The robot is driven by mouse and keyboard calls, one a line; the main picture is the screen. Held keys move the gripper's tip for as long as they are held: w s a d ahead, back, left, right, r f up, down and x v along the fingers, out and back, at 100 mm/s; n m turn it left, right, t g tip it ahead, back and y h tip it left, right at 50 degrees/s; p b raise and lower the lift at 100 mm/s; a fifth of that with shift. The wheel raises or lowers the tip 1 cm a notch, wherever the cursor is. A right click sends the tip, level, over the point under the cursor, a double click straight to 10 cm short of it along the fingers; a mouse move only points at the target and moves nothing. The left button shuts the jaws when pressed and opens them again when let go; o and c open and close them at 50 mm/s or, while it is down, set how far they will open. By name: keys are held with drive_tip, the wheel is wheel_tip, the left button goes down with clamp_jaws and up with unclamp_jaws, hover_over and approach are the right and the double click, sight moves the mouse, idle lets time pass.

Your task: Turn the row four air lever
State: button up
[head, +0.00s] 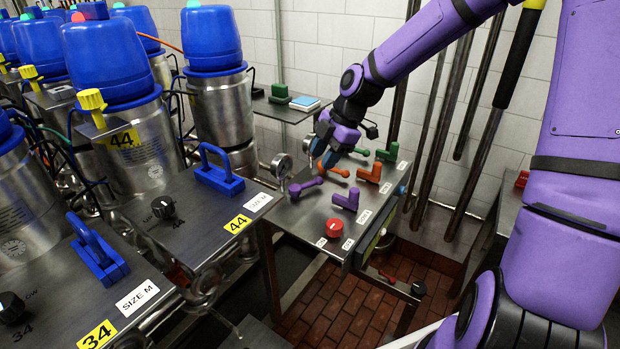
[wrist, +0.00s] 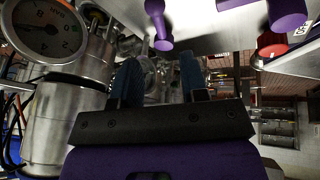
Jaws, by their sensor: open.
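A small panel (head: 317,212) in the head view carries levers in pairs: purple (head: 304,187) and purple L-shaped (head: 346,200) in front, orange (head: 338,172) and orange L-shaped (head: 370,173) behind, green (head: 387,155) at the far end. Its small labels are too small to read, so I cannot tell which is the air lever. My gripper (head: 328,157) is open above the panel's far left part, close to the orange lever. In the wrist view, the fingers of my gripper (wrist: 158,78) are apart with nothing between them; two purple levers (wrist: 160,25) show above.
A red knob (head: 335,226) stands at the panel's near end. A pressure gauge (head: 281,165) is beside its left edge. At left, metal tables hold blue handles (head: 219,172) and plates marked 44 (head: 237,224) and 34 (head: 97,335). Vertical pipes (head: 470,110) stand behind.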

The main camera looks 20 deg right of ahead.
sight(309, 183)
drive_tip(key=x, duration=0.7)
drive_tip(key=shift+a+f, duration=0.15)
clamp_jaws()
